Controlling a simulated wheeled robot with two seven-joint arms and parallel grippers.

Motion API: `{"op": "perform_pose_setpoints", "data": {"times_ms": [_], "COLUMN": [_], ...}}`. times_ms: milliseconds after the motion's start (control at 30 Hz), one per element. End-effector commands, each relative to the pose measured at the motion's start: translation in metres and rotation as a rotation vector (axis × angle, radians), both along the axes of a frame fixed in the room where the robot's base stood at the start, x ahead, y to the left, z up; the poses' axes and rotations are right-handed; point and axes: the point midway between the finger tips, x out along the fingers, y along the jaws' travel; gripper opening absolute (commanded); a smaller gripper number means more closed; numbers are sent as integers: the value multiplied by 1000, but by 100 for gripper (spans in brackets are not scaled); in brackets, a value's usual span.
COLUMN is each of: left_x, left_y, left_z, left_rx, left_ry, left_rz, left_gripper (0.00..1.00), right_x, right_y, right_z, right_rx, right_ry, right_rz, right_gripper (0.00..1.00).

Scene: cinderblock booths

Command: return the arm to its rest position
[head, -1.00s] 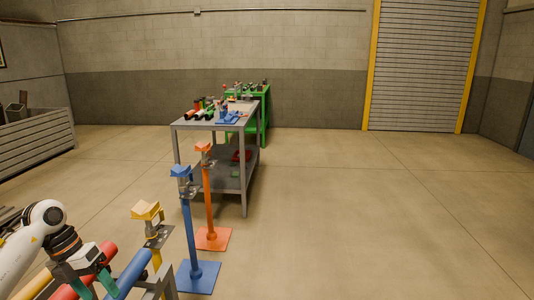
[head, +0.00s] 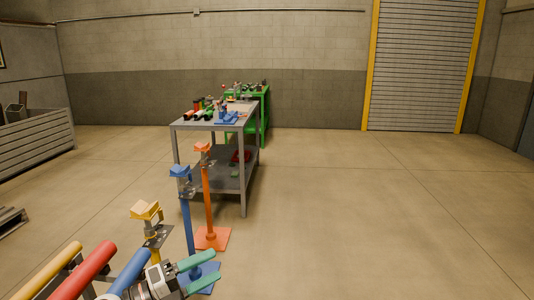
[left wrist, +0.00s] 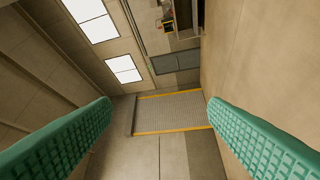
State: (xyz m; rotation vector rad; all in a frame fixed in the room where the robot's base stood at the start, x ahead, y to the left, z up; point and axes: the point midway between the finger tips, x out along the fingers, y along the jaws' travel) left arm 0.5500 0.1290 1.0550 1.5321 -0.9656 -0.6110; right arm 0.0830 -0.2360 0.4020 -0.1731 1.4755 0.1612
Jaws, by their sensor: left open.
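My left gripper (head: 212,267) is low in the head view, its two green fingers spread apart and pointing right, in front of the blue stand's base. It looks empty. In the left wrist view the two green fingers (left wrist: 160,125) stand wide at both sides with nothing between them. Beyond them are the room's wall, ceiling lights and shutter door, turned on their side. Most of my left arm is hidden below the picture. My right gripper is not in view.
Yellow (head: 50,272), red (head: 84,270) and blue (head: 130,272) bars lie at lower left beside my gripper. Yellow (head: 146,211), blue (head: 187,222) and orange (head: 208,200) stands rise nearby. A grey cart (head: 243,165) with tools stands behind. The floor at right is clear.

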Motion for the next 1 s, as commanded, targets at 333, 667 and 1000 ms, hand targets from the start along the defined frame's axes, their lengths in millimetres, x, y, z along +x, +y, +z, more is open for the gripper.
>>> {"op": "perform_pose_setpoints", "data": {"times_ms": [333,667,1000], "left_x": [-25,-154,-259], "left_y": [79,106,85], "left_z": [-47,-186,-226], "left_rx": [-799,-987,-895], "left_ry": [525,1291,1737], "left_rz": [718,1306,1528], "left_gripper": [69,69,69], "right_x": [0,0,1], "right_y": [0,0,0], "right_z": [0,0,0], "right_rx": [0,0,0], "right_ry": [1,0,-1], "right_rz": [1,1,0], "right_gripper": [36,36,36]}}
